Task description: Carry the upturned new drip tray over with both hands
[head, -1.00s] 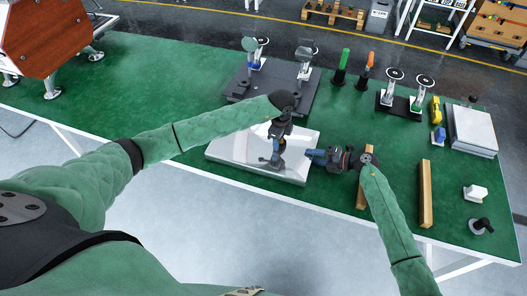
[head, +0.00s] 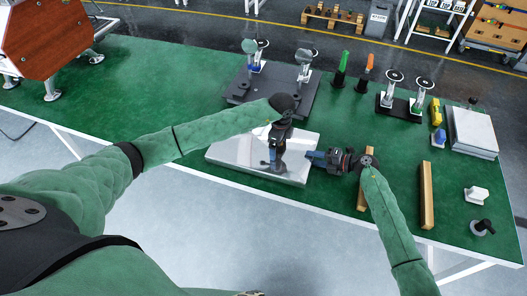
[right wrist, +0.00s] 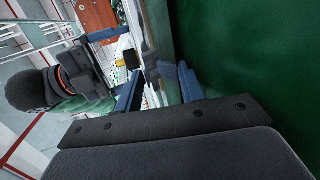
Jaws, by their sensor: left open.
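The upturned drip tray (head: 235,152) is a pale, shiny slab lying near the front edge of the green table in the head view. My left gripper (head: 274,166) points down at the tray's front part, open; its fingertips are small and partly hidden. My right gripper (head: 309,156) comes level from the right to the tray's right end. In the right wrist view, the blue fingers of my right gripper (right wrist: 158,86) stand apart, with the tray's shiny edge (right wrist: 150,42) between them. Whether they press on it is unclear.
A dark base with metal holders (head: 270,100) stands just behind the tray. Wooden bars (head: 426,195) lie to the right, one beside my right wrist. A wooden-sided machine (head: 45,40) stands at the far left. The table's left middle is clear.

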